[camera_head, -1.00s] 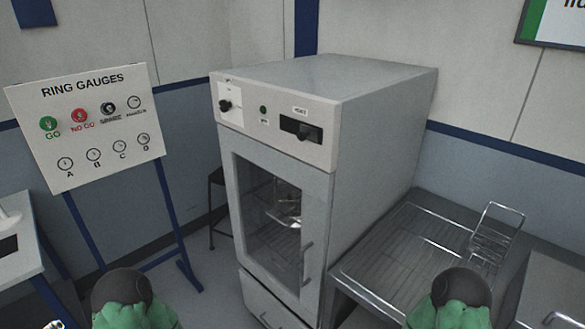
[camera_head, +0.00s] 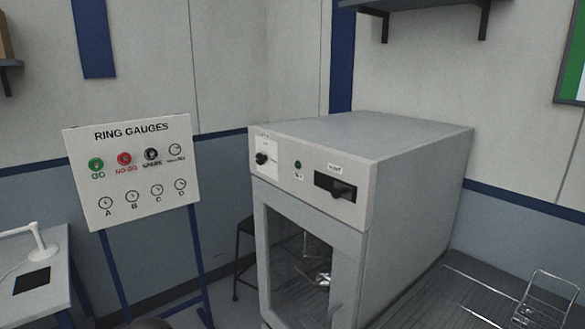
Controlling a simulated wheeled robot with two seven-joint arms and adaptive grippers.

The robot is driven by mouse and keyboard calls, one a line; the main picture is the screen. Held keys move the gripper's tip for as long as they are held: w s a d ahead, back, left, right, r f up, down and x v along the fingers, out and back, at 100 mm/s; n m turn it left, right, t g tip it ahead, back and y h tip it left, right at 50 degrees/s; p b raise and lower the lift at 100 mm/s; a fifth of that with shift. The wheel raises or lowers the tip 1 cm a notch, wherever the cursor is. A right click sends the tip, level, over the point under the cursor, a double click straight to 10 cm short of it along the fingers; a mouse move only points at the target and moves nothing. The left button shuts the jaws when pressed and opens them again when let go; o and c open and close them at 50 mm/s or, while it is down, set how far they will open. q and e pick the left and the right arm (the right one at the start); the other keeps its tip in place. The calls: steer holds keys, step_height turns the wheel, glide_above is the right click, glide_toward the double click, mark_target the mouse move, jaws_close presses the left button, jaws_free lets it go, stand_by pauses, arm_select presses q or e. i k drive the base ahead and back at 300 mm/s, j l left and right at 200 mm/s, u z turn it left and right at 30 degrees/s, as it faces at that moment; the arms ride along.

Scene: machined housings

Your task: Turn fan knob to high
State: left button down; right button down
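A grey cabinet (camera_head: 400,190) with a glass door stands at the centre right. Its front panel (camera_head: 300,198) carries a black round knob (camera_head: 262,158) on a white plate at the left. A small green light (camera_head: 297,164) is in the middle. A dark slot with a black handle (camera_head: 340,189) is at the right, under a small label. The markings are too small to read, so I cannot tell the setting or which control is labelled fan. Neither gripper shows; only a dark rounded part of mine peeks in at the bottom edge. Nothing touches the controls.
A ring gauges board (camera_head: 132,172) on blue legs stands to the left of the cabinet. A white table (camera_head: 45,285) with a lamp (camera_head: 38,240) is at the far left. A wire rack (camera_head: 540,300) sits on the bench at the right. A shelf (camera_head: 410,5) hangs above.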

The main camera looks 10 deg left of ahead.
mark_target(261, 159)
steer(key=i+j, duration=0.15)
steer(key=j, duration=0.25)
steer(key=i+j, duration=0.1)
steer(key=j, duration=0.35)
steer(key=i+j+u, duration=0.1)
steer(key=j, duration=0.3)
steer(key=i+j, duration=0.2)
steer(key=j, duration=0.2)
